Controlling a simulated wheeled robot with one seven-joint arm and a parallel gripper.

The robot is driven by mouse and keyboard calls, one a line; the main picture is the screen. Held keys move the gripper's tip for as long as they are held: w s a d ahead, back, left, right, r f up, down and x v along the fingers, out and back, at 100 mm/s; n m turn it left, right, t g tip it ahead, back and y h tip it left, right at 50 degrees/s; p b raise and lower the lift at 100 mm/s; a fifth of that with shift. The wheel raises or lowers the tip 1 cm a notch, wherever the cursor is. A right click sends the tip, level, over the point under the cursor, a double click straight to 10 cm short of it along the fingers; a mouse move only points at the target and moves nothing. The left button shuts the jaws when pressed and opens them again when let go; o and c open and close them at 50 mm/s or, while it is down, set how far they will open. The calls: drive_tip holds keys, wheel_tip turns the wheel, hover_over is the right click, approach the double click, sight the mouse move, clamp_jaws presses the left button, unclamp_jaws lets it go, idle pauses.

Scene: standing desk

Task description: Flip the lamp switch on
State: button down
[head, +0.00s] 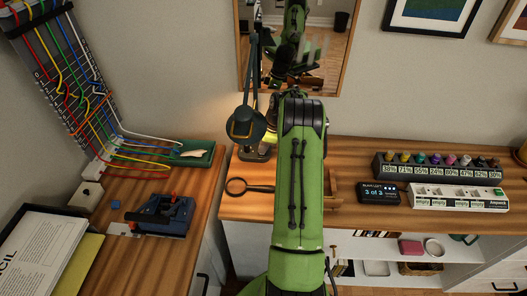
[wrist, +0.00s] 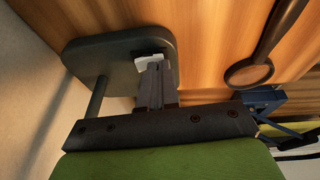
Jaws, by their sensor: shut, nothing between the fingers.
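The desk lamp has a dark shade (head: 243,128) and a jointed arm in the head view, and its base (head: 254,153) stands on the wooden desk near the wall. In the wrist view the dark rounded base (wrist: 92,52) fills the upper left, with the lamp's post (wrist: 94,97) at its left. A small white switch (wrist: 151,59) sits on the base. My gripper (wrist: 153,70) is shut and empty, its fingertips right at the switch; I cannot tell whether they touch it. In the head view my green arm hides the gripper. A warm bright patch shows on the wall by the shade.
A magnifying glass (head: 237,186) lies close to the lamp base, its handle toward my arm. A black display box (head: 378,193), a white power strip (head: 458,197) and a rack of coloured bottles (head: 437,168) stand to the right. A mirror (head: 331,45) hangs behind.

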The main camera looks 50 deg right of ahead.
drive_tip(key=shift+s+a+f, duration=0.15)
drive_tip(key=shift+s+a, duration=0.1)
drive_tip(key=shift+w+d+f+p, duration=0.1)
drive_tip(key=shift+w+d+p, duration=0.15)
drive_tip(key=shift+p, duration=0.15)
drive_tip(key=shift+w+d+r+p, duration=0.2)
drive_tip(key=shift+d+r+p, duration=0.1)
drive_tip(key=shift+p, duration=0.15)
drive_tip(key=shift+w+d+f, duration=0.15)
drive_tip(key=shift+w+d, duration=0.05)
